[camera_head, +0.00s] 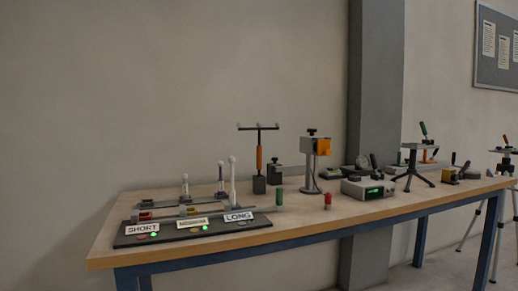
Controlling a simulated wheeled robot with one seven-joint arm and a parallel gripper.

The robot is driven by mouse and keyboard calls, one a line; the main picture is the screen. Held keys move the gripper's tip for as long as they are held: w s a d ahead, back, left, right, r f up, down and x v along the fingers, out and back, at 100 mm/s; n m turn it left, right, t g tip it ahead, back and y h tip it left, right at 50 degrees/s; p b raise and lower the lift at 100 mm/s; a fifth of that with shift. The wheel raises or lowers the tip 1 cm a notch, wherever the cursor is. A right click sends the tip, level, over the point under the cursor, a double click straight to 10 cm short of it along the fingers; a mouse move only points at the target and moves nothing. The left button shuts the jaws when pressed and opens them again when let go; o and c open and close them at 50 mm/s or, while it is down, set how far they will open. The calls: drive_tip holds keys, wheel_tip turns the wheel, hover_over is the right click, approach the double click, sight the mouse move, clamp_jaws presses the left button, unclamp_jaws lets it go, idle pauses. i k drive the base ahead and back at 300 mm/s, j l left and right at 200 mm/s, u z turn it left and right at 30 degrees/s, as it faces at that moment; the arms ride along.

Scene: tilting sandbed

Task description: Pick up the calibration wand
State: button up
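What looks like the calibration wand (259,158) stands upright on the table, left of its middle. It is T-shaped, with an orange grip, a thin dark stem and a dark crossbar with small pale balls on it. Its lower end sits in a small dark block (259,185). My gripper is not in view, so its state does not show.
A wooden table (130,257) with blue legs runs along the wall. At its left is a dark panel (180,235) labelled SHORT, MEDIUM and LONG with white-tipped rods.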

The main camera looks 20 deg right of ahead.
sight(259, 148)
drive_tip(key=i+j, duration=0.1)
drive_tip(key=i, duration=0.35)
drive_tip(key=i+j, duration=0.15)
drive_tip(key=i, duration=0.35)
